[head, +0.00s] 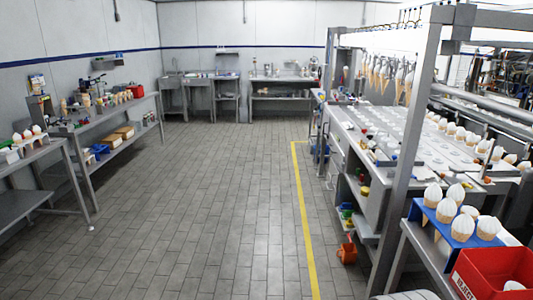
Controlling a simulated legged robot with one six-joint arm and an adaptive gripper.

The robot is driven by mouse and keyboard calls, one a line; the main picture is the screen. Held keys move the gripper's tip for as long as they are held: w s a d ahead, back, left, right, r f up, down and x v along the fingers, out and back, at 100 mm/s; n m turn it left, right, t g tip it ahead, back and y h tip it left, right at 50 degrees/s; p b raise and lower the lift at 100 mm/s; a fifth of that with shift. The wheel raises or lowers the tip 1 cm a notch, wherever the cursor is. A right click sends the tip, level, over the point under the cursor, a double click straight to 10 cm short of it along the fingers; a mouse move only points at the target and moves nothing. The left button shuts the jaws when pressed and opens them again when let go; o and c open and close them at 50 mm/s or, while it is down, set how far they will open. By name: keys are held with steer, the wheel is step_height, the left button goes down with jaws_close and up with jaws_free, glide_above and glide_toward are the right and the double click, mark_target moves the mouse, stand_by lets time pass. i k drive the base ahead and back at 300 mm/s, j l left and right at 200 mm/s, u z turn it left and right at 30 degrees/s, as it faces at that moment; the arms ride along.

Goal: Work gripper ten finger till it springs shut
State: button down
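A row of cone grippers (384,72) hangs under the machine frame at the upper right, with brown cones showing below it. The row is small and far off. I cannot tell which one is gripper ten, and I cannot see whether any finger is open or shut. My own gripper is not in view.
The machine's white bed (425,150) fills the right side behind a grey post (405,165). A blue cone holder (459,231) and red bin (500,274) stand front right. Left of the yellow line (305,215), the tiled floor is mostly clear.

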mark_target(388, 78)
steer(key=i, duration=1.5)
steer(key=i+z, duration=0.15)
steer(key=i, duration=0.35)
steer(key=i+j+z, duration=0.1)
steer(key=i, duration=0.35)
steer(key=i+j+z, duration=0.15)
steer(key=i, duration=0.35)
steer(key=j, duration=0.1)
